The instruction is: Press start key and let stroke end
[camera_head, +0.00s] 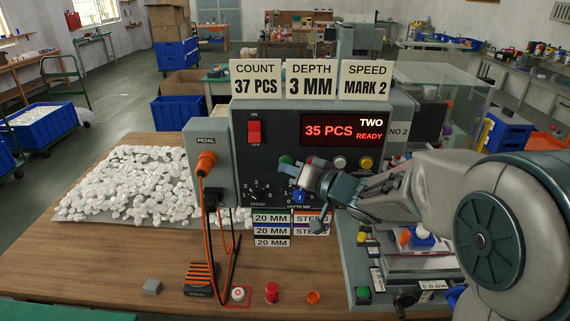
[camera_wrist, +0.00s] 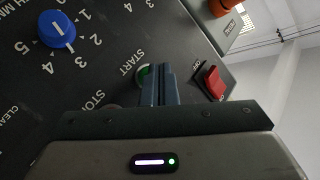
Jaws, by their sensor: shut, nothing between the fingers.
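The pad printer's grey control box (camera_head: 370,100) stands on the wooden table, its display (camera_head: 343,130) reading "35 PCS TWO READY". The green start key (camera_head: 286,160) is on its front, below and left of the display. In the wrist view the start key (camera_wrist: 143,72) is partly hidden behind the fingers, beside its START label. My gripper (camera_head: 299,172) is shut and empty, its tips at the key's edge in the picture; I cannot tell whether they touch it. The wrist view also shows the shut fingertips (camera_wrist: 158,68).
A blue depth knob (camera_head: 299,197) and a red on/off switch (camera_head: 254,131) are near the key. Signs above read 37 PCS, 3 MM and MARK 2. White pieces (camera_head: 135,185) cover the table's left; a foot pedal (camera_head: 200,279) and cables lie in front.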

